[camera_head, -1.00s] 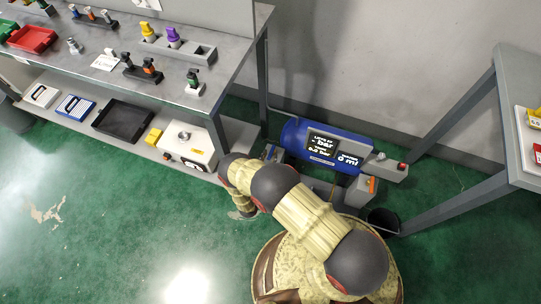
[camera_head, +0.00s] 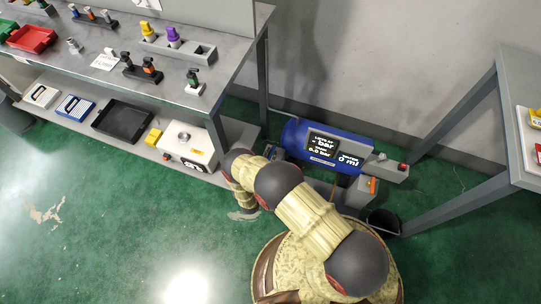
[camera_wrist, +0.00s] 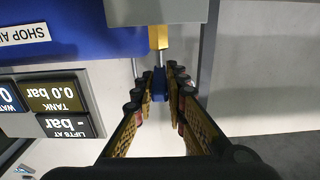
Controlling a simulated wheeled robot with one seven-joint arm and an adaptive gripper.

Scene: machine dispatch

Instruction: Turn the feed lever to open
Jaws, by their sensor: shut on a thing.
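The machine is a blue tank (camera_head: 297,136) with dark displays, standing low against the wall in the head view; its blue side also shows upside down in the wrist view (camera_wrist: 70,30). In the wrist view a small blue handle (camera_wrist: 159,84) on a thin pale stem, below a brass-coloured fitting (camera_wrist: 158,38), appears to be the feed lever. My gripper (camera_wrist: 159,77) is shut on this blue handle, one finger on each side. The tank display (camera_wrist: 52,95) reads 0.0 bar.
A grey box with an orange part (camera_head: 372,185) and another with a red button (camera_head: 403,166) sit at the machine's right. A black bucket (camera_head: 384,222) stands nearby. A workbench (camera_head: 225,62) is at left, a table (camera_head: 515,120) at right. Green floor lies clear at front left.

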